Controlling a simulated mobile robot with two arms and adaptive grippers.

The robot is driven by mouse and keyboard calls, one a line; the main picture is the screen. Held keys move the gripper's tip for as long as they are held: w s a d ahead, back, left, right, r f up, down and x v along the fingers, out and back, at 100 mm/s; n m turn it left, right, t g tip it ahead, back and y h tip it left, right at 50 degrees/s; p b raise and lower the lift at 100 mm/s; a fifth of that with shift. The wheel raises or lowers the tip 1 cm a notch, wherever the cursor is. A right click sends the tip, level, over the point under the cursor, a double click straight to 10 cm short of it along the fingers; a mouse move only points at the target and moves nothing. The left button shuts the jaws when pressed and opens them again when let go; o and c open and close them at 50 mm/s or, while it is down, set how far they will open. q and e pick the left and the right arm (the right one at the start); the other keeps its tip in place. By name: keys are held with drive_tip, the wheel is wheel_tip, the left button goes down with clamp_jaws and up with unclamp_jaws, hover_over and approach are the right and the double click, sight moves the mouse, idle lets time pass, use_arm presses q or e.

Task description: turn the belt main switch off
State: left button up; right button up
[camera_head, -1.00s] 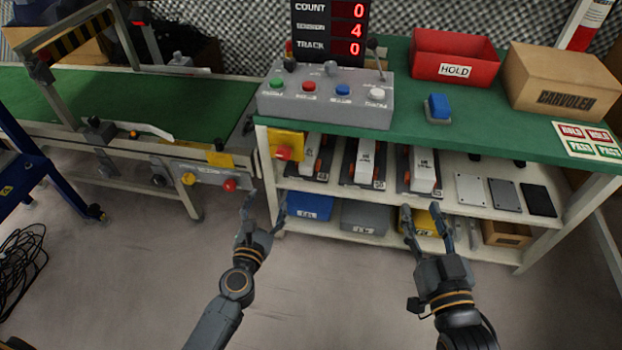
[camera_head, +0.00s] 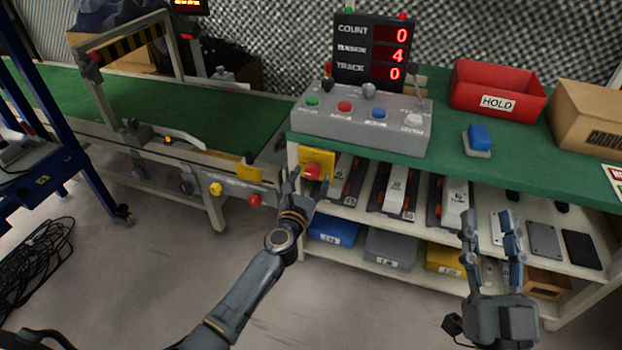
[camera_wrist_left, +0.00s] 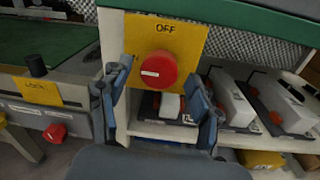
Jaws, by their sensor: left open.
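The switch is a red round knob (camera_head: 312,171) on a yellow plate (camera_head: 318,157) at the left end of the green bench. In the left wrist view the knob (camera_wrist_left: 158,69) faces me, with a pale bar across it and the word OFF on the plate (camera_wrist_left: 165,30) above. My left gripper (camera_head: 306,186) is open in front of and just below the knob. In the wrist view its fingers (camera_wrist_left: 155,92) stand either side of the knob, apart from each other; whether they touch it cannot be told. My right gripper (camera_head: 489,218) is open and empty before the shelves at right.
A grey control box (camera_head: 362,123) with coloured buttons stands on the bench above the knob. The conveyor (camera_head: 190,115) is at left, with another red knob (camera_head: 255,200) on its side and a yellow LOCK tag (camera_wrist_left: 40,90). Open floor lies in front.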

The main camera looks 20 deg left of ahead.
use_arm(q)
drive_tip(key=shift+w, duration=0.5)
use_arm(e)
drive_tip(key=shift+s+r+t, duration=0.3)
drive_tip(key=shift+r+t, duration=0.1)
drive_tip(key=shift+r, duration=0.15)
use_arm(q)
drive_tip(key=c, duration=1.1)
drive_tip(key=shift+c, duration=0.2)
